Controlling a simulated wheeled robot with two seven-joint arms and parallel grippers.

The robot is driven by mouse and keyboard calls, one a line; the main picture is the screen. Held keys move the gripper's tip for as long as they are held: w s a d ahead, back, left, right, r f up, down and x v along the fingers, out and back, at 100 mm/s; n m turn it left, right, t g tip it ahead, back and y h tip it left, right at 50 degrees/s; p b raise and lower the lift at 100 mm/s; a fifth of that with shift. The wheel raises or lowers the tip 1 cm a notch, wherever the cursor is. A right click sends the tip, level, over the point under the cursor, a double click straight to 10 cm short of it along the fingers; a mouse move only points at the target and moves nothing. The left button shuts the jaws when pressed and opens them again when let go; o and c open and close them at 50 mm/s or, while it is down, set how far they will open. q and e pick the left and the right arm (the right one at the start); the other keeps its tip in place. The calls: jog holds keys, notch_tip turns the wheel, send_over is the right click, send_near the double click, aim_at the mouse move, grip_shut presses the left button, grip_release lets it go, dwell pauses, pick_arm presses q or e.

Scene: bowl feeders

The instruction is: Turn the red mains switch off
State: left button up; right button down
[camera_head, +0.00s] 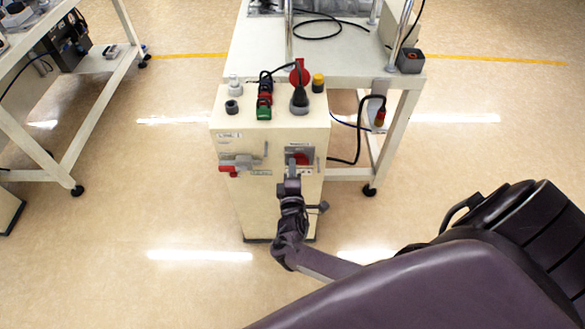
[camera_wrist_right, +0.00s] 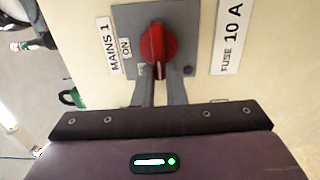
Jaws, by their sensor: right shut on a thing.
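The red mains switch (camera_head: 300,158) is a rotary knob on a grey plate on the front of the cream cabinet. In the right wrist view the red knob (camera_wrist_right: 158,44) has a white pointer mark at its lower end, and labels "MAINS 1" and "ON" (camera_wrist_right: 125,47) stand to its left. My right gripper (camera_head: 292,168) is at the switch, and its two fingers (camera_wrist_right: 160,80) reach up to the knob, one on each side, shut on its lower part. The fingers hide part of the plate's lettering. My left gripper is in neither view.
The cream cabinet (camera_head: 240,195) carries a lever switch (camera_head: 240,164) left of the mains switch. A white table (camera_head: 260,55) stands behind. Floor in front is clear.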

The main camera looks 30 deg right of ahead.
jog(key=c, duration=1.5)
grip_release()
jog(key=v, duration=0.7)
jog(key=shift+s+a, duration=0.2)
jog(key=shift+s, duration=0.15)
